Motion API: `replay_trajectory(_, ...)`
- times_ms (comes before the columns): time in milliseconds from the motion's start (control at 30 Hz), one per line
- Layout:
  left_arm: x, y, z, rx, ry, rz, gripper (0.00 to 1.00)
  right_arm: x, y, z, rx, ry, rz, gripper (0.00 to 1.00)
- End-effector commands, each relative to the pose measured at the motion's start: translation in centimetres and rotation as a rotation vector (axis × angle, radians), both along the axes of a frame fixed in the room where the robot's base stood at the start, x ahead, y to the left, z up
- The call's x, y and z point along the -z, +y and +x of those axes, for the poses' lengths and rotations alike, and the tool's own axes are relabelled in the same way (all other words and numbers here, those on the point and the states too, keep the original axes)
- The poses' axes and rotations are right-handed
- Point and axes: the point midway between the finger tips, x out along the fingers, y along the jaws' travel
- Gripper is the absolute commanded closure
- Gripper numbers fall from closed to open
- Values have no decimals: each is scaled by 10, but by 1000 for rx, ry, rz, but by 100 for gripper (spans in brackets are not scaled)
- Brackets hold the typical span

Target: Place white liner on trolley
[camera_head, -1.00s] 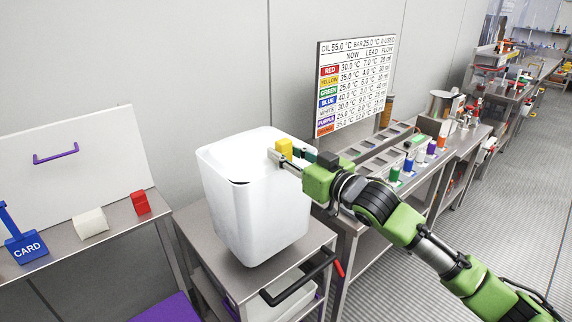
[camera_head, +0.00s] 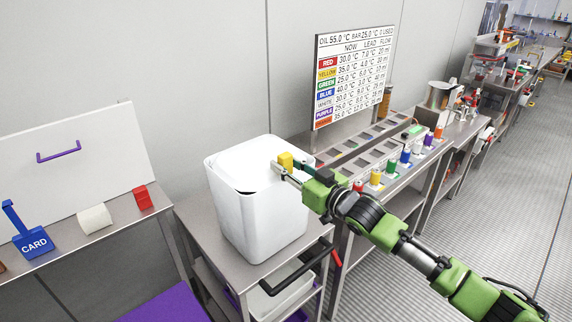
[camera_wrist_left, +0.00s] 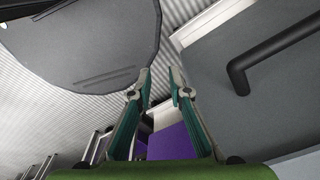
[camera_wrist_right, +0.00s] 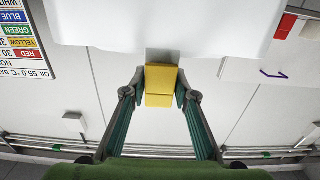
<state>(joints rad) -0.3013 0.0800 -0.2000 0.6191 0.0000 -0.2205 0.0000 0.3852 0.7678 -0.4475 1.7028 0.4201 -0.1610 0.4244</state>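My left gripper (camera_wrist_left: 161,72) is outside the head view. In the left wrist view its fingers are apart with nothing between them.
The trolley has a black handle (camera_head: 297,270) at its front right. A counter with colored bottles (camera_head: 405,157) runs behind my right arm.

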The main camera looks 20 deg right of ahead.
Motion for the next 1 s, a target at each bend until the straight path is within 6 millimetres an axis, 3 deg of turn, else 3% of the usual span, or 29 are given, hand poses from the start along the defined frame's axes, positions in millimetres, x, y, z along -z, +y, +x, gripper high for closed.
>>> replay_trajectory(33, 0, 0, 0, 0, 0, 0, 82, 0, 0, 0, 0, 0, 0, 63)
replay_trajectory(67, 0, 0, 0, 0, 0, 0, 82, 0, 0, 0, 0, 0, 0, 57)
replay_trajectory(500, 0, 0, 0, 0, -1, 1, 82, -2, -1, -2, 0, 1, 0, 57)
replay_trajectory(1000, 29, 0, 2, 0, -3, 0, 82, 2, -27, -75, 0, 4, -1, 57)
